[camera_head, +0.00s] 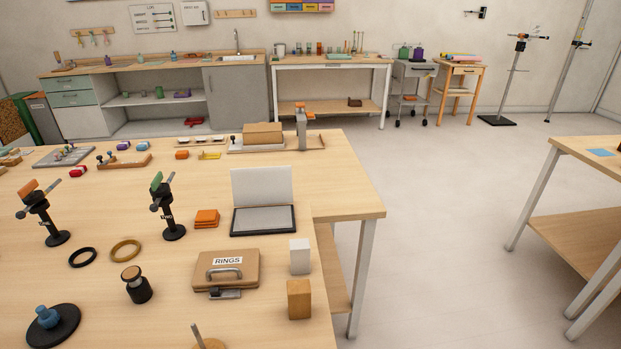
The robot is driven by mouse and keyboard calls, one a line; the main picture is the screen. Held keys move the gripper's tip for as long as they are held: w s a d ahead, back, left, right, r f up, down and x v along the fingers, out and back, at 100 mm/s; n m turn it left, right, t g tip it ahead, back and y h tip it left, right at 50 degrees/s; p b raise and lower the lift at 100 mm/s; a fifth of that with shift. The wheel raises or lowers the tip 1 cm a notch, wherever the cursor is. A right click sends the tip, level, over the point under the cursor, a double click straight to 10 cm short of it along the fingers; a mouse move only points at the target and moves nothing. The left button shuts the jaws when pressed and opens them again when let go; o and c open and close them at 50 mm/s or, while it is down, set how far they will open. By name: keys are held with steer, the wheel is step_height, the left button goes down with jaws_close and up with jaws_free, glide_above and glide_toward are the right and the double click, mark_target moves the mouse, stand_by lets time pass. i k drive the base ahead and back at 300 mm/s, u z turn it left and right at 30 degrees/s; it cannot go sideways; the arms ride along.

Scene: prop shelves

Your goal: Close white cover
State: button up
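A white cover (262,187) stands open, nearly upright, along the back edge of a flat black-rimmed base (263,229) with a grey top. The two together look like an opened laptop or hinged box. They sit near the right edge of the wooden table (330,172). The front face of the cover and the top of the base show fully, with nothing lying on them. My gripper is not in view.
Orange blocks (206,218) lie just left of the base, and a black stand with a green top (168,215) is further left. A brown RINGS case (237,268), a white block (300,256) and a wooden block (299,299) stand in front. Open floor (440,200) lies to the right.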

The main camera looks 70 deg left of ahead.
mark_target(258, 185)
steer(key=u, duration=0.05)
steer(key=i, duration=2.7)
steer(key=u, duration=2.4)
steer(key=i, duration=4.3)
steer(key=u, duration=3.85)
